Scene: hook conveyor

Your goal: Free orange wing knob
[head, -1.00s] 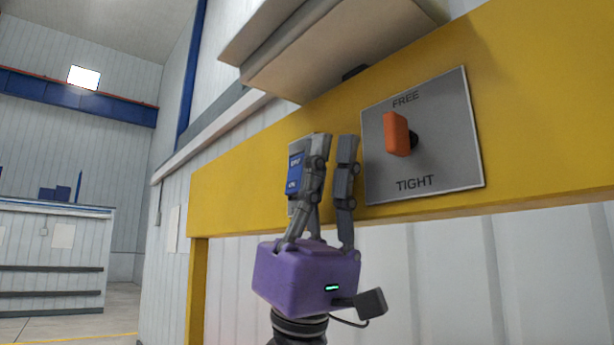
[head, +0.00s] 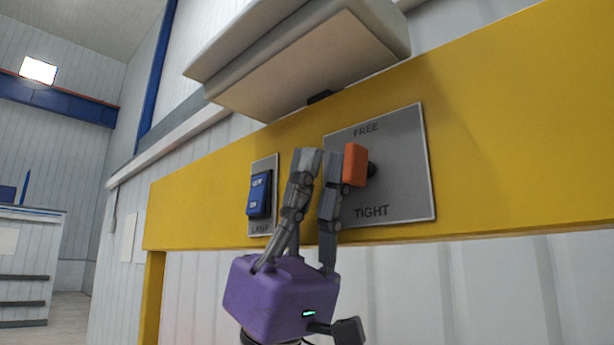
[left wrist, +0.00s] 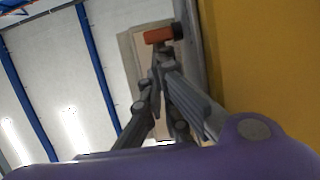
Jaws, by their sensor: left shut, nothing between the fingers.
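The orange wing knob (head: 354,165) sticks out from a grey plate (head: 402,180) marked FREE at the top and TIGHT at the bottom. Its wing stands upright in the head view. My left gripper (head: 320,160) points up just left of the knob, its fingers shut and empty. The right fingertip is very close to the knob's left side; I cannot tell whether they touch. In the left wrist view the knob (left wrist: 158,35) shows just beyond the fingertips (left wrist: 163,62). My right gripper is not in view.
A blue LAMP switch (head: 260,194) on a small plate is left of my gripper. The plates are mounted on a yellow beam (head: 500,130). A pale box-like housing (head: 310,65) overhangs above. Open room lies to the left.

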